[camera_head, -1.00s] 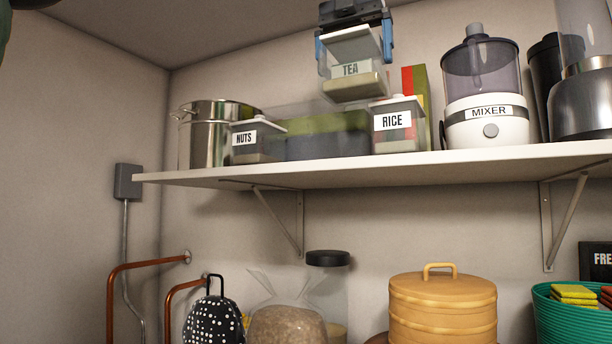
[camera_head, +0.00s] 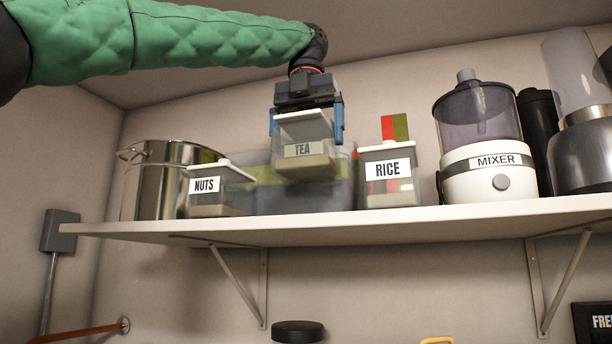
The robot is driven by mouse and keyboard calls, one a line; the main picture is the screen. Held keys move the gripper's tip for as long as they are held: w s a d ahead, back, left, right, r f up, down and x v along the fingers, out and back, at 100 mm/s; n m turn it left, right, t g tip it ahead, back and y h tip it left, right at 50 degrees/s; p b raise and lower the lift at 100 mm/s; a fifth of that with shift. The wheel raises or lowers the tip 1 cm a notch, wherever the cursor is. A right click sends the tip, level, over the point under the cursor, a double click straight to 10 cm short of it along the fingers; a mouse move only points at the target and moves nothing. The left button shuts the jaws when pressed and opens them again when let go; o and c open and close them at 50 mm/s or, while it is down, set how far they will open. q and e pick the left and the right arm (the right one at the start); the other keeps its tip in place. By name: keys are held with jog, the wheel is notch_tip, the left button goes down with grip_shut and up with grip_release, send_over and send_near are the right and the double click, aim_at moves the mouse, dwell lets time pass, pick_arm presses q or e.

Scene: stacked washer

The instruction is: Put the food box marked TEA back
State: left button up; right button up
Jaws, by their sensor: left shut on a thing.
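The clear food box marked TEA (camera_head: 303,150) has a pale lid and some brown contents at its bottom. My left gripper (camera_head: 305,125) comes down from above and is shut on the box, with a blue finger on each side. The box hangs above the white shelf (camera_head: 330,226), between the NUTS box (camera_head: 213,193) and the RICE box (camera_head: 388,178). A clear bin (camera_head: 270,198) with dark and green contents shows behind and below it. I cannot tell how far the TEA box is from the bin. My right gripper is not in view.
A steel pot (camera_head: 160,180) stands left of the NUTS box. A red and green box (camera_head: 395,128) is behind the RICE box. A mixer (camera_head: 485,150) and a dark canister (camera_head: 538,140) stand to the right. The shelf's front strip is clear.

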aim_at(306, 173)
pick_arm(q)
jog(key=shift+w+a+f, duration=0.15)
jog(key=shift+w+f, duration=0.1)
jog(key=shift+f, duration=0.3)
jog(key=shift+w+a+f, duration=0.1)
jog(key=shift+w+f, duration=0.1)
jog(key=shift+f, duration=0.35)
jog(key=shift+s+f, duration=0.1)
jog(key=shift+f, duration=0.2)
jog(key=shift+s+d+f, duration=0.35)
jog(key=shift+s, duration=0.05)
jog(key=shift+w+a+f, duration=0.1)
jog(key=shift+w+f, duration=0.05)
jog(key=shift+f, duration=0.65)
jog(key=shift+w+a+f, duration=0.1)
jog(key=shift+f, duration=1)
jog(key=shift+s+d, duration=0.1)
jog(key=shift+s, duration=0.1)
